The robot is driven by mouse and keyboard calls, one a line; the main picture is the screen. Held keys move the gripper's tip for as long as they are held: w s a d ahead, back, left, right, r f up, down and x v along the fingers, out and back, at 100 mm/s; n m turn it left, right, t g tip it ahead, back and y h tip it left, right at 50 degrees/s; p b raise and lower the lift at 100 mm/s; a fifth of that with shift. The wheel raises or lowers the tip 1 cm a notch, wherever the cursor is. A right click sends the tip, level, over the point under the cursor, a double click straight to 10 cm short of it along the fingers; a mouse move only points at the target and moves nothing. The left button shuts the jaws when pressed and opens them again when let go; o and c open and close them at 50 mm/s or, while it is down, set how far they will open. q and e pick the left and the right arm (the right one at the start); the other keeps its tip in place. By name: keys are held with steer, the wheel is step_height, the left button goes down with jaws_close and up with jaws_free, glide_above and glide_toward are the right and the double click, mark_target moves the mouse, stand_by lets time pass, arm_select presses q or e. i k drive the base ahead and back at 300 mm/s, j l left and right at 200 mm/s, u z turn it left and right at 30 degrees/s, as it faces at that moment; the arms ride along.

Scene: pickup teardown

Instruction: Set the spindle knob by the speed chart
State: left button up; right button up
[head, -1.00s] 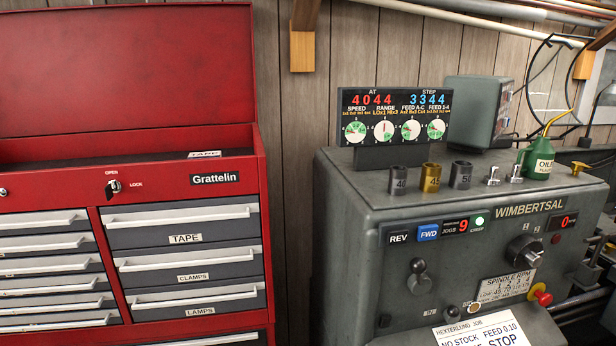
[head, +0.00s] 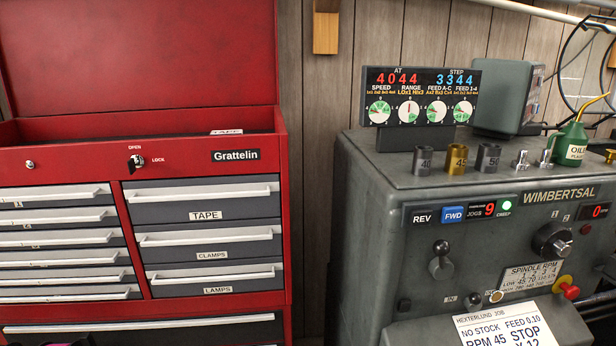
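The spindle knob (head: 553,240) is a round black knob with a light mark, on the front of the grey Wimbertsal headstock (head: 380,240) at the right. The speed chart (head: 531,277), headed SPINDLE RPM, is a plate below the knob; its small numbers are hard to read. A job card (head: 510,328) below reads HEXTERLUND JOB, NO STOCK, FEED 0.10, RPM 45, STOP; its lower part is cut off. A red display (head: 598,211) beside the knob shows 0. Neither gripper is clearly visible.
A red Grattelin tool chest (head: 205,155) fills the left. A dial display (head: 420,97), three sockets marked 40, 45 and 50 (head: 457,160) and a green oil can (head: 570,145) stand on the headstock. A lever (head: 440,262) and a red stop button (head: 568,287) are on its front.

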mark_target(552, 241)
steer(key=z, duration=1.5)
